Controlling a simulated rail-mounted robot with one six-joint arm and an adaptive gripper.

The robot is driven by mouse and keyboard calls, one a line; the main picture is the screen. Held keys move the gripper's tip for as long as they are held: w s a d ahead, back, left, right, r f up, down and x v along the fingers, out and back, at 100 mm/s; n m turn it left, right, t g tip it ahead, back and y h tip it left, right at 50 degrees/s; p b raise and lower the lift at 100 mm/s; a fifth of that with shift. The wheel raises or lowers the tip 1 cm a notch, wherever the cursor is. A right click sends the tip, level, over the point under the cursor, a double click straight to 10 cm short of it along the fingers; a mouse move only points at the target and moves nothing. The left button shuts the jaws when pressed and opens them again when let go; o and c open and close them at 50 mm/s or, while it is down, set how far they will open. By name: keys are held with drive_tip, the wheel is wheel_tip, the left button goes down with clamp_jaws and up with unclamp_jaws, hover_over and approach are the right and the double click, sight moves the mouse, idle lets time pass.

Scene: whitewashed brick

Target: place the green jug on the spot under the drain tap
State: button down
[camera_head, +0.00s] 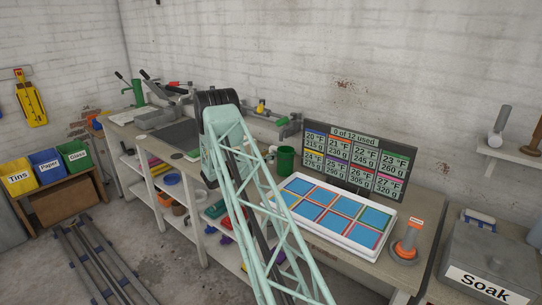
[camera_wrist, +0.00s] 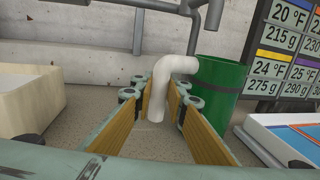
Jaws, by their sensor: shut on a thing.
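The green jug (camera_head: 286,160) is upright on the workbench, just left of the blue-panelled tray. In the wrist view the green jug (camera_wrist: 222,80) is at right of centre, with its white handle (camera_wrist: 160,82) toward me. My gripper (camera_wrist: 158,98) has its yellow-padded fingers on both sides of the handle and is shut on it. In the head view my arm hides the gripper. A grey pipe with a yellow tap part (camera_head: 262,106) runs along the wall behind. I cannot make out the spot under the tap.
The white tray with blue panels (camera_head: 328,216) stands right of the jug, before a dark display board (camera_head: 360,158). In the wrist view a pale box (camera_wrist: 30,98) is at left and grey pipes (camera_wrist: 195,20) hang above the jug.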

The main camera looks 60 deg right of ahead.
drive_tip(key=shift+f, duration=0.15)
idle(0.3)
drive_tip(key=c, duration=2.6)
unclamp_jaws()
drive_tip(key=shift+o, duration=0.2)
drive_tip(key=shift+a+r, duration=0.1)
drive_tip(key=shift+r, duration=0.1)
drive_tip(key=v, duration=1.1)
drive_tip(key=shift+w+a+f, duration=0.1)
drive_tip(key=shift+a, duration=0.25)
